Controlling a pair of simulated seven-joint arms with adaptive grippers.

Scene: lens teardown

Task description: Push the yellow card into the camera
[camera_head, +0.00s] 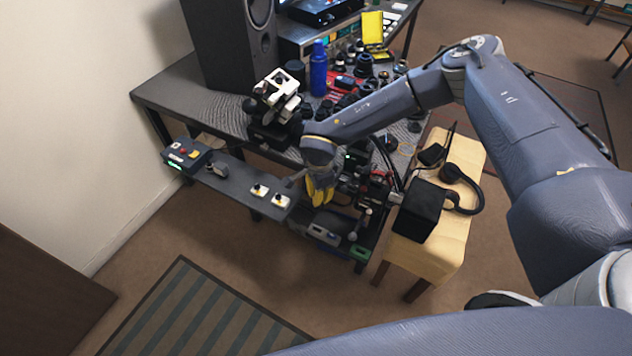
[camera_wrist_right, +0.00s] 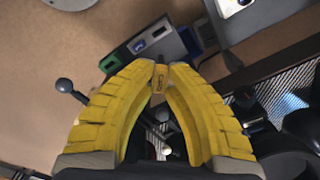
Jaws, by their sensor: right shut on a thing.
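My right gripper (camera_head: 320,196) has yellow ribbed fingers and hangs at the front edge of the cluttered bench. In the right wrist view its fingertips (camera_wrist_right: 160,70) meet on a small yellow card (camera_wrist_right: 160,82) with faint dark marking. The card is hidden or too small to make out in the head view. I cannot tell which of the dark devices is the camera. My left gripper is not in view.
A grey shelf (camera_head: 232,186) with white switches runs left of the gripper. Boxes with green and blue ends (camera_wrist_right: 150,40) lie below. A wooden stand (camera_head: 440,256) holds a black box (camera_head: 420,208) and headphones (camera_head: 465,190). Lenses and a blue bottle (camera_head: 318,70) crowd the bench behind.

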